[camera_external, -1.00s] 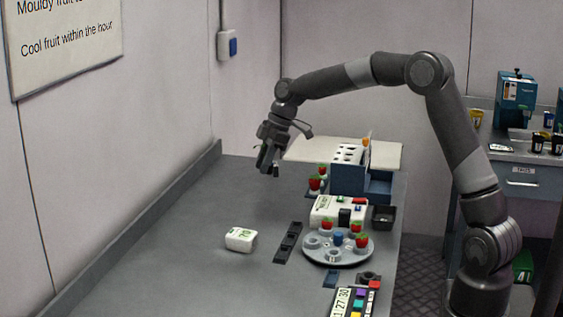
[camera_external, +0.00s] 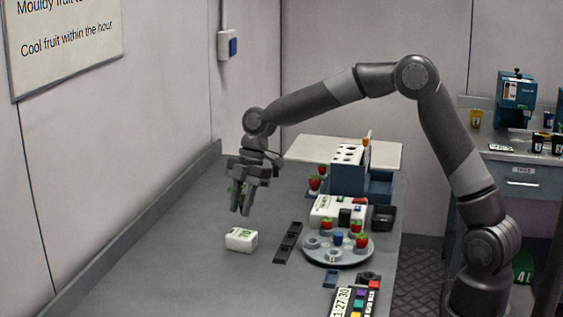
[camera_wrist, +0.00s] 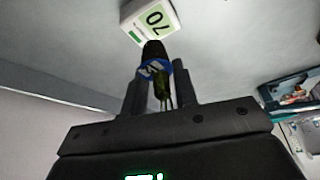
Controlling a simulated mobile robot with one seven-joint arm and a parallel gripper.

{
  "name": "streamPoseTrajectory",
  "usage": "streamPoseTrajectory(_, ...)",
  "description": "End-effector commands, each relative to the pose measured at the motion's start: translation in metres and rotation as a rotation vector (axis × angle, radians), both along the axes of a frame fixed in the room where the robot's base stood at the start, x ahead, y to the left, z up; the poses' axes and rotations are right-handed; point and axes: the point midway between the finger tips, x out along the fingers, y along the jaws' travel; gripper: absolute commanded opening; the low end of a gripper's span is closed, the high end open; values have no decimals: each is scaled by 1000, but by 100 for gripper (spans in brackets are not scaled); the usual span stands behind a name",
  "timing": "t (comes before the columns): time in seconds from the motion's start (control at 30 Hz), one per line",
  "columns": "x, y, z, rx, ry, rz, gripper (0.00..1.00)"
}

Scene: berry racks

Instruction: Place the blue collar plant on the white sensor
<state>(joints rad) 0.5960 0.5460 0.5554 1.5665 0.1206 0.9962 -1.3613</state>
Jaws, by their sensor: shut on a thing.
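My gripper (camera_external: 242,212) points down above and just behind the sensor. In the wrist view my gripper (camera_wrist: 155,85) is shut on the blue collar plant (camera_wrist: 156,68), which has a dark pot, a blue ring and green leaves. In the wrist view the pot end overlaps the sensor's near edge; the gap between them cannot be told. In the external view the plant is mostly hidden by the fingers.
A dark strip (camera_external: 287,243) lies right of the sensor. Further right are a round grey tray (camera_external: 318,258) with strawberries, a white device (camera_external: 322,210) and a blue rack (camera_external: 347,180). A raised edge (camera_external: 130,222) runs along the left. The bench left of the sensor is clear.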

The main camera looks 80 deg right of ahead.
Motion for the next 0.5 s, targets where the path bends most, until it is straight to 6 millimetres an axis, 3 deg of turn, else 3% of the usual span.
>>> streamPoseTrajectory(0.27,8,12,-16,0,1,-3,5)
streamPoseTrajectory(0.5,8,11,-48,-1,1,-2,5)
